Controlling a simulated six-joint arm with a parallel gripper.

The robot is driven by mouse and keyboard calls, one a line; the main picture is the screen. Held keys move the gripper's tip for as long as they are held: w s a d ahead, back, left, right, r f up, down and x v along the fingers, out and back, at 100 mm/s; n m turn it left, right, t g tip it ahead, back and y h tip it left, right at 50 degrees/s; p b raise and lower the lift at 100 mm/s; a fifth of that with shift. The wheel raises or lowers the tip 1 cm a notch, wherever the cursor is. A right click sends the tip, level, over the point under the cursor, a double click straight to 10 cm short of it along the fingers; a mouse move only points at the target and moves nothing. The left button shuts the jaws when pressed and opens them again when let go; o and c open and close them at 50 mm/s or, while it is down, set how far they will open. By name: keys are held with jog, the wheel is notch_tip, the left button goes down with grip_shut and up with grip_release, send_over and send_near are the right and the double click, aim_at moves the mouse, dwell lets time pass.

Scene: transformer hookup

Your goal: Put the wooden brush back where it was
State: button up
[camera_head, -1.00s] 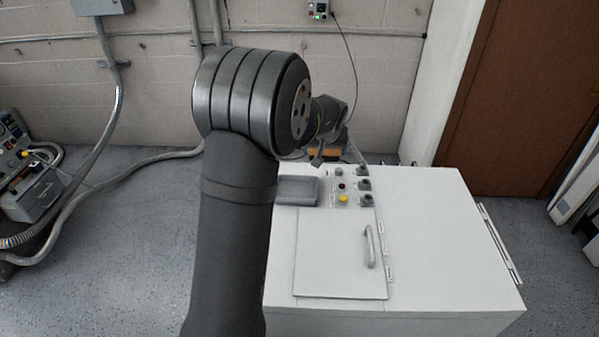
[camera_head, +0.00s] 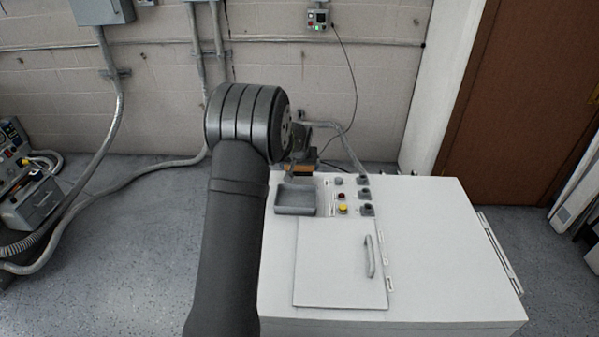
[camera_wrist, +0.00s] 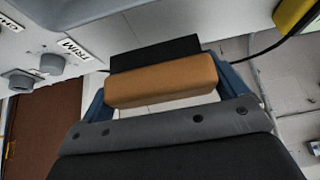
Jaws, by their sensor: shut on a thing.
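The wooden brush (camera_wrist: 160,84) is a tan block with a black bristle side. In the wrist view it lies crosswise between the blue fingers of my gripper (camera_wrist: 163,78), which are shut on it. In the head view the brush (camera_head: 297,172) shows small and partly hidden, beside my wrist near the back left edge of the white cabinet (camera_head: 440,250). A shallow grey tray (camera_head: 294,200) on the cabinet top, just in front of the brush, looks empty. Whether the brush touches anything besides the fingers cannot be told.
Knobs and buttons, one a yellow button (camera_head: 343,210), stand right of the tray. In the wrist view a knob by a TRIM label (camera_wrist: 72,48) and a yellow part (camera_wrist: 293,14) are near. A hatch with a handle (camera_head: 370,256) lies in front. The cabinet's right side is clear.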

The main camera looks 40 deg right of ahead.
aim_at(299, 170)
jog(key=shift+f, duration=1.3)
jog(key=shift+f, duration=0.15)
jog(key=o, duration=0.7)
jog(key=shift+s+r, duration=0.1)
jog(key=shift+r, duration=0.2)
jog(key=v, duration=1.1)
jog(key=shift+s+a+r, duration=0.15)
jog(key=shift+a+r, duration=0.1)
jog(key=shift+f, duration=0.1)
